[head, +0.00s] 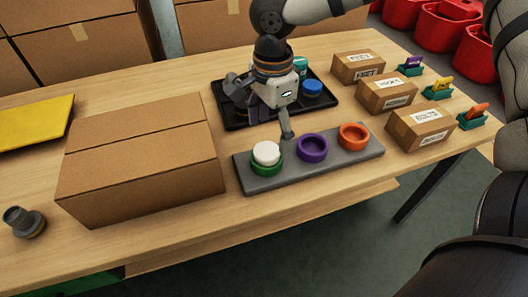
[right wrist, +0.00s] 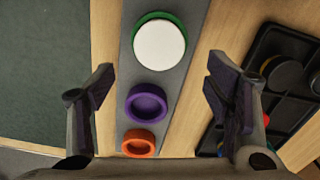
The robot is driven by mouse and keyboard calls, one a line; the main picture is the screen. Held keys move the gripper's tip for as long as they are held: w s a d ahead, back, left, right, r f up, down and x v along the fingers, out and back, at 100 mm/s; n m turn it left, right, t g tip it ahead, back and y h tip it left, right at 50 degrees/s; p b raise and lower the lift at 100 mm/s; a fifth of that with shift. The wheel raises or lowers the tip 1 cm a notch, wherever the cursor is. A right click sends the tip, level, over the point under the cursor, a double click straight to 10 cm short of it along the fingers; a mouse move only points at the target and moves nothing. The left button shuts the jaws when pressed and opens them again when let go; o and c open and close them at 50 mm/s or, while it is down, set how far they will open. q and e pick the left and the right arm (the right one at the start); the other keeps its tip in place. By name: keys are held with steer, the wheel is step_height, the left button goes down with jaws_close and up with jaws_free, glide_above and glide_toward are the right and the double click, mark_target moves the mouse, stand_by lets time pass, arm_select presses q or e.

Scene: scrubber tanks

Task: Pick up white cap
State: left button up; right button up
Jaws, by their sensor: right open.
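The white cap (head: 266,152) sits in the green ring (head: 268,169) at the left end of the grey holder (head: 335,164). It also shows in the right wrist view (right wrist: 160,45), at the top with the green rim behind it. My right gripper (head: 262,112) is open and empty above the holder, close to the white cap. In the right wrist view my right gripper (right wrist: 160,68) has its fingers wide apart, either side of the holder strip, with the cap between and beyond the tips. My left gripper is not in view.
A purple ring (head: 312,148) and an orange ring (head: 353,136) share the holder. A black tray (head: 234,118) with a blue cap (head: 312,88) lies behind. A large cardboard box (head: 140,165) stands left; several small labelled boxes (head: 387,93) stand right.

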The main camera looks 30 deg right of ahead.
mark_target(267, 150)
steer(key=f, duration=0.2)
steer(key=a+f, duration=0.1)
steer(key=f, duration=0.2)
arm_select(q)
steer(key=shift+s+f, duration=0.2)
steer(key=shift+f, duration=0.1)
arm_select(e)
steer(key=c, duration=1)
step_height(267, 150, up, 3)
steer(key=shift+f, duration=0.1)
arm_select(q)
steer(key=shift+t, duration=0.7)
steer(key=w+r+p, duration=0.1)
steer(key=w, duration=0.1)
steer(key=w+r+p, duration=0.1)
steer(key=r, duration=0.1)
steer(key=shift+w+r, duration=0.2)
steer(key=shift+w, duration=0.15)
arm_select(e)
steer(key=s+a+r, duration=0.1)
steer(key=s+r, duration=0.2)
steer(key=s, duration=0.1)
steer(key=s+a+r, duration=0.2)
steer(key=s+r, duration=0.2)
steer(key=s+a+r, duration=0.2)
steer(key=s+r, duration=0.1)
steer(key=s, duration=0.2)
steer(key=shift+a+r, duration=0.25)
steer(key=shift+r, duration=0.05)
